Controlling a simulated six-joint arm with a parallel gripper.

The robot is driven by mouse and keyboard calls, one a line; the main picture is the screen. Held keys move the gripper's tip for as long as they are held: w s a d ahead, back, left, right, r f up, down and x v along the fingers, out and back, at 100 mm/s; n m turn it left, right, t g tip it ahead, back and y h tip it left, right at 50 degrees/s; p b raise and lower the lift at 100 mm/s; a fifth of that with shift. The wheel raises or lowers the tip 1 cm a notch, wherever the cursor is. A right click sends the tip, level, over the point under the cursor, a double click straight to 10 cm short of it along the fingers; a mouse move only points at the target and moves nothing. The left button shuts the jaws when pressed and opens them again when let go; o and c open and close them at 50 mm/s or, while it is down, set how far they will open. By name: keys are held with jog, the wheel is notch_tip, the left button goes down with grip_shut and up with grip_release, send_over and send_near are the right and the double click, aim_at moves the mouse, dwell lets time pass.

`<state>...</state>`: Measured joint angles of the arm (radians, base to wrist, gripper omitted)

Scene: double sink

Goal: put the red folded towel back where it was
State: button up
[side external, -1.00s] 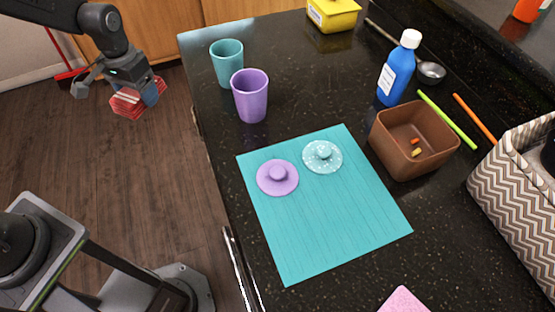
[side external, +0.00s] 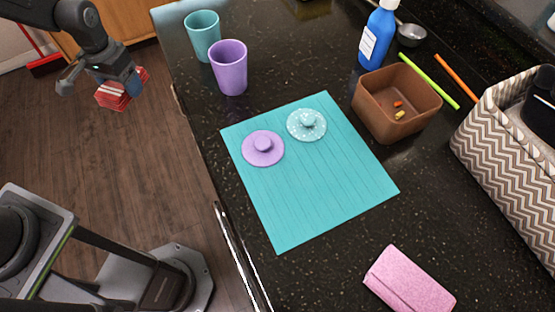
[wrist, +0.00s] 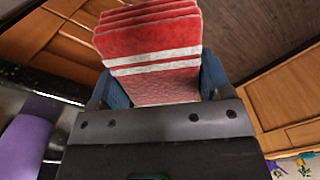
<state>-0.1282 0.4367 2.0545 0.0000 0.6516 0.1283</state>
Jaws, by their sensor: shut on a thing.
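The red folded towel (side external: 112,98) with white stripes is held in my gripper (side external: 126,84), out over the wooden floor to the left of the counter. In the wrist view the towel (wrist: 155,50) stands between the two blue fingers of my gripper (wrist: 157,84), which is shut on it. A pink folded cloth (side external: 410,280) lies on the black counter at the lower right in the side view.
A teal mat (side external: 320,200) carries a purple lid (side external: 263,148) and a dotted teal lid (side external: 307,124). A teal cup (side external: 203,38) and purple cup (side external: 229,70) stand near the counter's left edge. A brown box (side external: 385,120), blue bottle (side external: 376,38) and zigzag basket (side external: 500,150) stand right.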

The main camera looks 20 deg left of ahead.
notch_tip(320, 180, up, 19)
jog(key=d+m, duration=0.5)
jog(key=d, duration=1.6)
jog(key=m, duration=0.4)
send_over(305, 201)
notch_tip(305, 201, down, 13)
jog(key=shift+r, duration=0.2)
jog(key=shift+f, duration=1.95)
jog(key=shift+f, duration=0.1)
